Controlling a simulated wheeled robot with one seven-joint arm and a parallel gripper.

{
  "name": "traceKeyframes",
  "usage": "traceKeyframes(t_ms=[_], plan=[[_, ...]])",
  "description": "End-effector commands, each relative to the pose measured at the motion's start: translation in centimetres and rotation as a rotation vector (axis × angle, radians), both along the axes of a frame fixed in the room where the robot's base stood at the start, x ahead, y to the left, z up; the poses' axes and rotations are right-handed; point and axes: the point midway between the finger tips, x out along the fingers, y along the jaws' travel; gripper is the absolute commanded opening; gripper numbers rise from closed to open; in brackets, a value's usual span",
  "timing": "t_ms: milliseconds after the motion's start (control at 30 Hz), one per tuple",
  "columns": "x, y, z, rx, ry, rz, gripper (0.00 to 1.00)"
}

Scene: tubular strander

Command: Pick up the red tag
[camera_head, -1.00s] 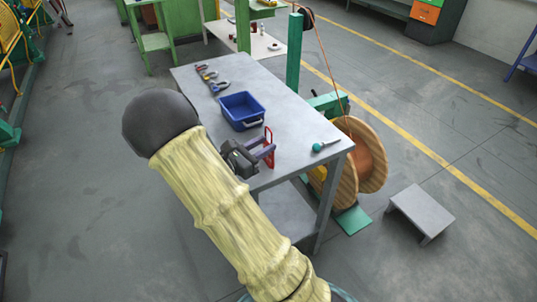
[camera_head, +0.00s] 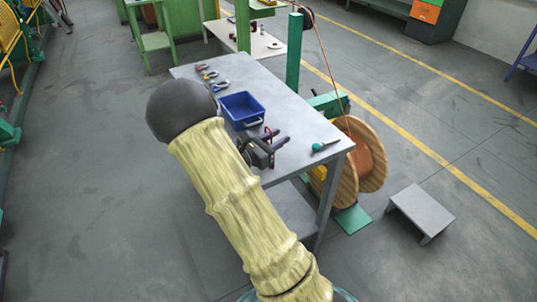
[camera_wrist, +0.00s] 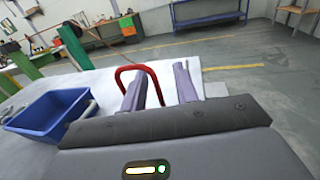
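My gripper (camera_head: 275,139) is over the near half of the grey table, to the right of the blue bin. In the wrist view its two fingers (camera_wrist: 159,88) stand apart with a visible gap and nothing clamped between them. A red hoop-shaped thing (camera_wrist: 124,70) shows just beyond the fingers, its bar passing behind the left finger and into the gap. In the head view my gripper mostly hides it. I cannot tell whether it is the red tag or whether it touches the fingers. A small reddish item (camera_head: 201,68) lies at the table's far end.
The blue bin (camera_head: 240,108) stands on the table (camera_head: 300,115). Yellow (camera_head: 209,75) and blue (camera_head: 220,86) items lie beyond it. A teal-handled tool (camera_head: 325,145) lies at the near right corner. A wooden cable spool (camera_head: 371,178) and a low grey step (camera_head: 421,212) stand right of the table.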

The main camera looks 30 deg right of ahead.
Motion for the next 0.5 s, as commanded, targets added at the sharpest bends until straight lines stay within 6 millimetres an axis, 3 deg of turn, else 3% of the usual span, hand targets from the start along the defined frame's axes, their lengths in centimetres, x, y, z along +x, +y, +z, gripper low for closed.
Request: traceKeyframes(t_ms=[100,267,500], plan=[[0.00,0.01,0.00,0.000,0.000,0.000,0.30],[0.00,0.02,0.00,0.000,0.000,0.000,0.00],[0.00,0.02,0.01,0.000,0.000,0.000,0.00]])
